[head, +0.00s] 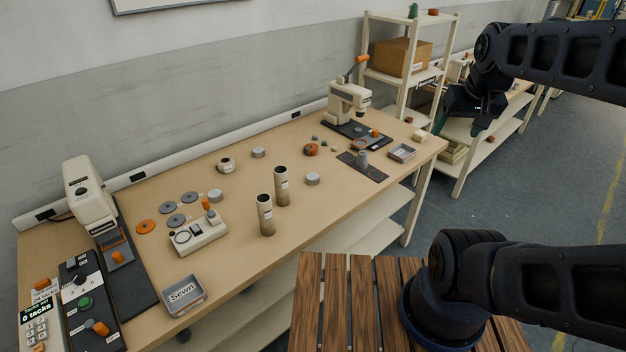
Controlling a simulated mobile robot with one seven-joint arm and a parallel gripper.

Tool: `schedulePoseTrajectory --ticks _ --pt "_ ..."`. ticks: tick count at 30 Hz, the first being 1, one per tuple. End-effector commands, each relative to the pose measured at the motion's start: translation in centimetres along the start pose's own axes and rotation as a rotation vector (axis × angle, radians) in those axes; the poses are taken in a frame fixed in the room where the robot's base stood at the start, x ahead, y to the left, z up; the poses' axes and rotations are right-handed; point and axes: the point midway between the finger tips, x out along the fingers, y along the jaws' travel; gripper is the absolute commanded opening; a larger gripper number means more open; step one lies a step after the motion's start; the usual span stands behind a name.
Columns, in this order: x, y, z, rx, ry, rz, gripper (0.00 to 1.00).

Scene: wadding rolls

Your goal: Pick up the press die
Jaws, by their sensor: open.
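My gripper (478,128) is open and empty. It hangs in the air to the right of the bench, well apart from the grey piece. Its fingertips are dark and hard to make out.
A small grey tray (402,153) sits right of the mat. Two tall tubes (281,186) stand mid-bench near the front edge. A shelf rack (408,85) stands behind the bench's right end.

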Motion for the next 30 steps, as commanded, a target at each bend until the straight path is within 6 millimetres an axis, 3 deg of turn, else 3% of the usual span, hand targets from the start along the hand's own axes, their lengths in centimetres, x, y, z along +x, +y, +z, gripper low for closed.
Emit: schedulePoseTrajectory --ticks 5,14,23,30 --pt "0.3 -0.3 -0.8 0.009 -0.008 -0.007 0.72" --pt "2.9 -2.8 -6.2 0.099 -0.068 -0.043 0.72" --pt "7.2 -6.9 -11.6 0.205 -0.137 -0.055 0.72" --pt "11.6 -11.2 -15.1 0.285 -0.187 -0.043 0.72"
